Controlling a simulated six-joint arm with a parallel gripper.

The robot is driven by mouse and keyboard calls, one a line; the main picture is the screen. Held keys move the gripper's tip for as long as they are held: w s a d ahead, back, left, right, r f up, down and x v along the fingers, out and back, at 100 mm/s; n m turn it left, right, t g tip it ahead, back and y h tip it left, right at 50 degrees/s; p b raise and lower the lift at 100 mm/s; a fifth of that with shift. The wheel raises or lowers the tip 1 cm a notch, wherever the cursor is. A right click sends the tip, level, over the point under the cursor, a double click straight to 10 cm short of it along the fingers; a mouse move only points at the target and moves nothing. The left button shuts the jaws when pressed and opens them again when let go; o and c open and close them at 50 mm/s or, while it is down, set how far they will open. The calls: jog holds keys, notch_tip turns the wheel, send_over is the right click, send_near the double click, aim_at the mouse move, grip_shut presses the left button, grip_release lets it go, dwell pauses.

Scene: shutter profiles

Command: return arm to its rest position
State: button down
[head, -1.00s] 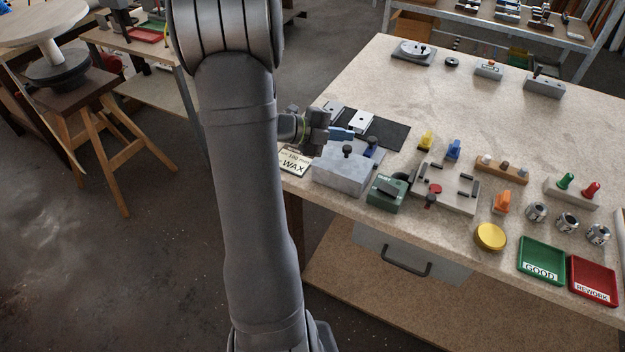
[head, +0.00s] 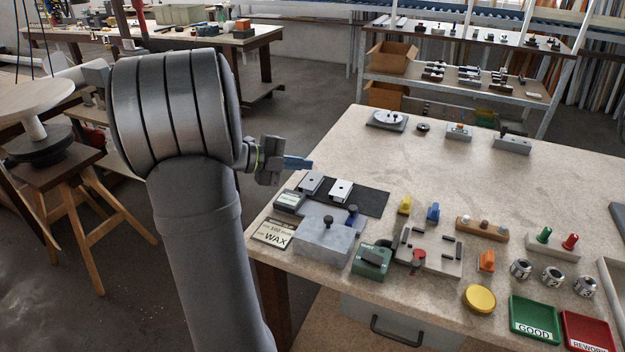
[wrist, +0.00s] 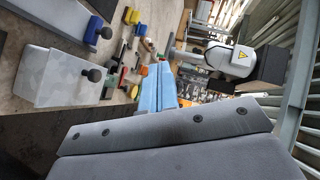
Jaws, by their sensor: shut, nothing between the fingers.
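My gripper (head: 297,163) is above the left edge of the workbench (head: 330,125) in the head view, behind my large grey arm link. Its blue fingers point right and lie close together, shut and empty. In the wrist view the blue fingers (wrist: 160,88) also show together, with nothing between them.
A grey block fixture (head: 322,243), a WAX card (head: 273,234) and a green box (head: 371,262) stand near the bench's left front. The fixture plate (head: 440,255), green GOOD tray (head: 533,320) and red REWORK tray (head: 585,332) lie to the right.

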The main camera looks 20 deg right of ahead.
jog(key=shift+w+a+r, duration=0.2)
jog(key=shift+w+r, duration=0.05)
jog(key=shift+r, duration=0.05)
send_over(323, 223)
notch_tip(323, 223, down, 10)
jog(key=shift+f, duration=0.65)
jog(key=shift+r, duration=0.1)
jog(key=shift+r, duration=0.1)
